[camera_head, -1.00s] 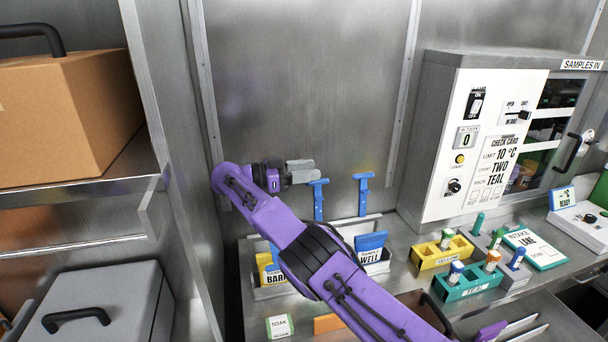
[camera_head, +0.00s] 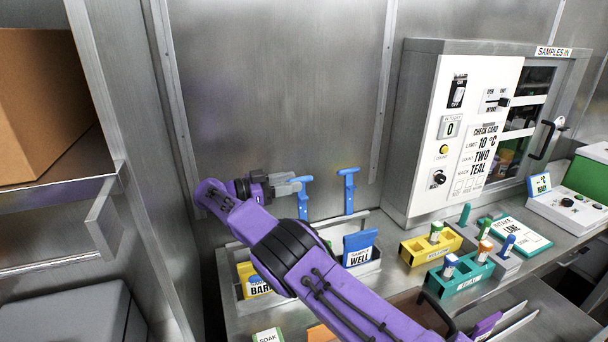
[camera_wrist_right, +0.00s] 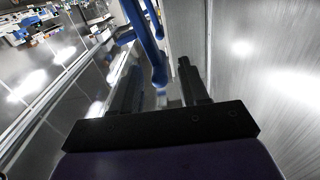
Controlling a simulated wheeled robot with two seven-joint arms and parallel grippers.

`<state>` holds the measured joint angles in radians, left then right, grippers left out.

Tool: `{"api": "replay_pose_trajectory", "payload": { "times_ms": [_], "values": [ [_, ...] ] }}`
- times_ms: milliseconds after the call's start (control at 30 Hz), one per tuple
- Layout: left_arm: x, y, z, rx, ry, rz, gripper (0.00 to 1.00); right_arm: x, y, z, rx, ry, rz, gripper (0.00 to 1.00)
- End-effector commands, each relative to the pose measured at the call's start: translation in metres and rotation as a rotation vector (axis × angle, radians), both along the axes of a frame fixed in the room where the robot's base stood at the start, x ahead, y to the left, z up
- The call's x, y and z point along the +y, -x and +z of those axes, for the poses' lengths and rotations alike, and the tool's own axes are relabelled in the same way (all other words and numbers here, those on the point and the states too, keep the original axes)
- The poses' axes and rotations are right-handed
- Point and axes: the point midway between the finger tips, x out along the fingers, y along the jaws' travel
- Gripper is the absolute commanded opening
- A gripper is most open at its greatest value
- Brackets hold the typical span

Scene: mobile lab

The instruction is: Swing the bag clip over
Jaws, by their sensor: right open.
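I cannot tell which is the task's bag clip. My right gripper (camera_head: 296,184) is open at the top of the left clip. In the right wrist view, a blue bar (camera_wrist_right: 147,42) runs between and beyond the fingertips of my right gripper (camera_wrist_right: 158,72). I cannot tell whether they touch. The BARK pouch (camera_head: 257,284) is partly hidden by my right arm. My left gripper is not in view.
A blue-topped WELL pouch (camera_head: 359,254) stands right of my arm. Yellow (camera_head: 416,254) and teal (camera_head: 451,288) vial racks sit on the counter. A white cabinet (camera_head: 420,140) rises at right. A shelf with a cardboard box (camera_head: 45,100) borders the left.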

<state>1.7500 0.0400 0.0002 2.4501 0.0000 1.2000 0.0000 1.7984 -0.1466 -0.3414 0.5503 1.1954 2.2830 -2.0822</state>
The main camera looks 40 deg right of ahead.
Motion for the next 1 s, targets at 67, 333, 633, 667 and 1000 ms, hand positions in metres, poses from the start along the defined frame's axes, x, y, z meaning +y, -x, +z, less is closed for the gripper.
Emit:
{"api": "replay_pose_trajectory", "payload": {
  "times_ms": [67,333,633,667,1000],
  "values": [
    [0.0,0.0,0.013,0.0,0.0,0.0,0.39,-0.018,0.006,0.006,0.003,-0.003,-0.007,0.44],
    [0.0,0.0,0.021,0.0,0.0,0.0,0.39,-0.043,0.014,0.001,-0.002,-0.002,-0.004,0.44],
    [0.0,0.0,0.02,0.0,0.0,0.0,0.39,-0.044,0.014,0.0,-0.002,-0.002,-0.004,0.18],
    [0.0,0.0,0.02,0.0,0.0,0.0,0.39,-0.044,0.014,0.0,-0.002,-0.002,-0.004,0.08],
    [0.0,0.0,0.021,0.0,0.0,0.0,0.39,-0.043,0.017,0.001,-0.016,0.004,-0.005,0.0]
  ]
}}
